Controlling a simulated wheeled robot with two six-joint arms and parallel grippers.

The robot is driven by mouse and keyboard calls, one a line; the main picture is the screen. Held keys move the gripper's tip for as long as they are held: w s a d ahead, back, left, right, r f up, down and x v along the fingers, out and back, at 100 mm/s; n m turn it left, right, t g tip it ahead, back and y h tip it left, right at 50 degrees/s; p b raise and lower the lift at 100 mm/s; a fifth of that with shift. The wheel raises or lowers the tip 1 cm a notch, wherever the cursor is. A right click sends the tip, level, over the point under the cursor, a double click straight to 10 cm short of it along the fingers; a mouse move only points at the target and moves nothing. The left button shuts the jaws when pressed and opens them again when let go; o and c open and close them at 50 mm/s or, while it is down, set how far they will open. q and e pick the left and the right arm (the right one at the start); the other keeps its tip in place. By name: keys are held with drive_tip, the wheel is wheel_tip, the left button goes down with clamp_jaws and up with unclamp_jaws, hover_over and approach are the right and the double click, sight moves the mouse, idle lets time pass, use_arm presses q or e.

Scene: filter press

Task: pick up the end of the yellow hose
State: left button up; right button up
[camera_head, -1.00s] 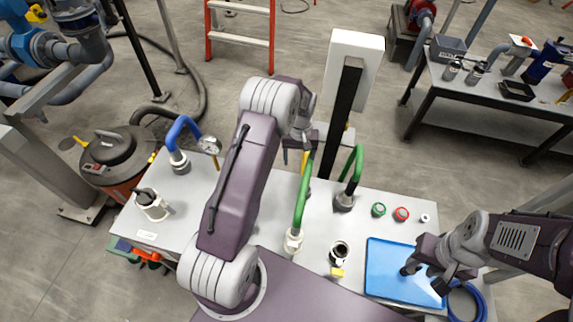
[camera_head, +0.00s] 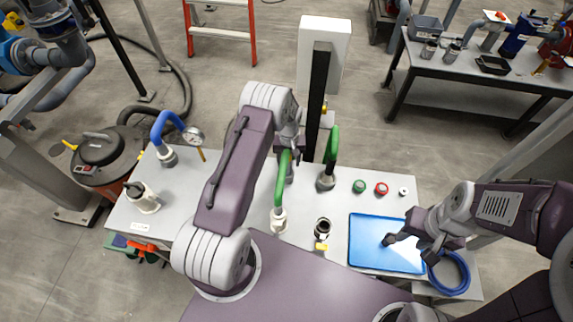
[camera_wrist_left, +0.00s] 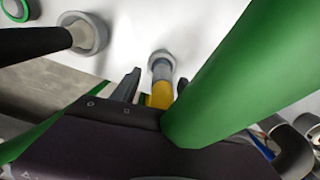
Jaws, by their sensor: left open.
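The yellow hose (camera_wrist_left: 160,95) shows as a short yellow stretch with a grey end fitting (camera_wrist_left: 162,68) in the left wrist view. My left gripper (camera_wrist_left: 153,87) is open, with its dark fingers to either side of the yellow stretch; I cannot tell whether they touch it. A large green hose (camera_wrist_left: 245,75) crosses close in front of this camera and hides part of the gripper. In the head view I cannot make out the hose end; my left wrist (camera_head: 288,135) and the green hose (camera_head: 281,185) cover that area. My right gripper (camera_head: 410,249) is open and empty over the blue tray.
The grey table holds the blue tray (camera_head: 365,258), green (camera_head: 359,186) and red (camera_head: 381,188) buttons, a second green hose (camera_head: 331,147) and a blue hose (camera_head: 165,124) by a gauge. A dark post (camera_head: 315,100) rises just behind my left gripper.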

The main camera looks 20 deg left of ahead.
use_arm(q)
drive_tip(key=shift+a, duration=0.35)
drive_tip(key=c, duration=1)
clamp_jaws()
drive_tip(key=shift+d, duration=0.2)
use_arm(e)
drive_tip(key=shift+w+a, duration=0.1)
drive_tip(key=shift+a, duration=0.05)
